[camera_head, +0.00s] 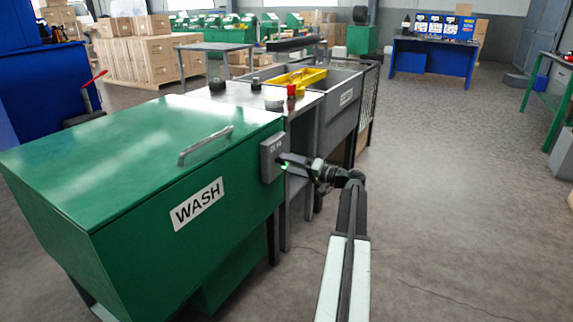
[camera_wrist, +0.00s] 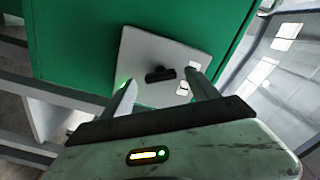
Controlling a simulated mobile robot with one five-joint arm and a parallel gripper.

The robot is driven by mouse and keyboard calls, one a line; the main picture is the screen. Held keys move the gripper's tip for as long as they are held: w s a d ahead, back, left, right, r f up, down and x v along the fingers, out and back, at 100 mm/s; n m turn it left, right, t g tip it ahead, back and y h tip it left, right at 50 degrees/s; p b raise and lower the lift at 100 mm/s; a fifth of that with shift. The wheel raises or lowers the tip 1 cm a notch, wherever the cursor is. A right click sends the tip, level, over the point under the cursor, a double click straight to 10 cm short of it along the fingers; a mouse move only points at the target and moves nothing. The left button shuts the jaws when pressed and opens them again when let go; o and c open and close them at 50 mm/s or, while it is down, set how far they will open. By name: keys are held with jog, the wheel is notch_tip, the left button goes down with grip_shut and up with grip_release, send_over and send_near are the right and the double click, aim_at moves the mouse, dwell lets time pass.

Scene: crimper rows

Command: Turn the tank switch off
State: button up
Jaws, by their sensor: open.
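The tank switch is a black knob (camera_wrist: 160,74) on a grey switch box (camera_head: 272,158), fixed to the right end of the green tank marked WASH (camera_head: 198,203). The box face (camera_wrist: 148,48) fills the upper middle of the wrist view, with small pale labels beside the knob. A green light glows near the box's lower edge in the head view. My gripper (camera_head: 291,163) is right at the box. In the wrist view its open fingers (camera_wrist: 162,78) stand on either side of the knob, with visible gaps. Whether the fingertips touch the box face is unclear.
The tank lid has a metal handle (camera_head: 206,144). Behind it stands a steel bench with a red button (camera_head: 291,90), then a grey basin holding a yellow tray (camera_head: 298,79). The floor (camera_head: 450,180) to the right is open. A blue workbench (camera_head: 432,60) stands far back.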

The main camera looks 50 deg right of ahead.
jog(key=v, duration=0.5)
jog(key=shift+s, duration=0.3)
